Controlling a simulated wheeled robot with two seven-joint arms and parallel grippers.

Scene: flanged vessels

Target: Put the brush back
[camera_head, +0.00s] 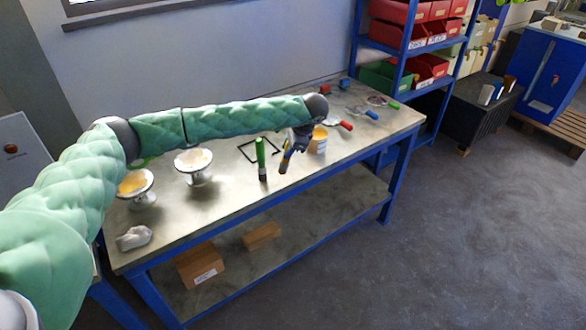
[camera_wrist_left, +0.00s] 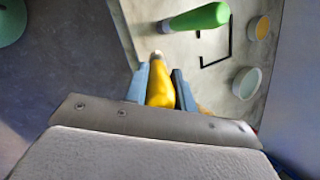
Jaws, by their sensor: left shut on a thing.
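My left gripper (camera_head: 286,158) is shut on a yellow-handled tool, seemingly the brush, above the front part of the workbench. In the left wrist view its yellow handle (camera_wrist_left: 161,86) sits between the two fingers of the left gripper (camera_wrist_left: 160,88), with a pale tip pointing away. Its bristles cannot be made out. A second brush with a green handle (camera_head: 261,153) stands upright on the bench just left of the gripper; its green handle also shows in the left wrist view (camera_wrist_left: 199,17). A black square outline (camera_head: 247,157) lies behind it. My right gripper is not in view.
Two flanged vessels, one with pale contents (camera_head: 194,164) and one with yellow contents (camera_head: 135,187), stand at the left. A yellow-orange pot (camera_head: 318,142) is close right of the gripper. Scrapers, one with a red handle (camera_head: 346,126), lie farther right. A crumpled grey cloth (camera_head: 133,238) lies front left.

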